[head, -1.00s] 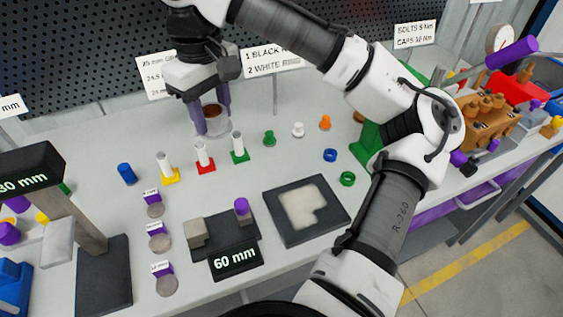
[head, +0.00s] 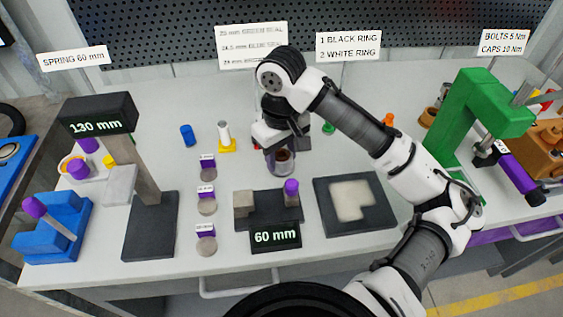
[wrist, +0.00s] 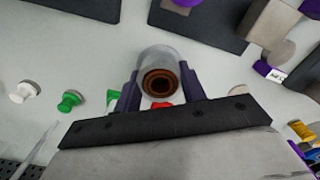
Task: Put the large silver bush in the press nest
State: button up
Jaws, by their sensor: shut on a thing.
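My gripper (head: 282,160) is shut on the large silver bush (head: 281,169), a short wide cylinder with a brown ring inside. In the wrist view, the bush (wrist: 156,60) sits between the two purple fingers of my gripper (wrist: 160,88), with its open end facing the camera. The bush appears held above the table, behind the 60 mm block. The green press (head: 462,115) stands at the right. Its nest is not clearly visible; my arm covers part of that area.
The 60 mm gauge (head: 276,238) and a dark tray with a pale recess (head: 330,222) lie in front of my gripper. The 130 mm gauge (head: 98,118) and a blue block (head: 60,240) stand left. A yellow-based peg (head: 226,144) and a blue cylinder (head: 187,136) stand behind.

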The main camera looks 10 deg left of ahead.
aim_at(282, 165)
jog(key=shift+f, duration=1.5)
jog(key=shift+f, duration=0.1)
jog(key=shift+f, duration=0.1)
jog(key=o, duration=1.1)
jog(key=shift+c, duration=0.2)
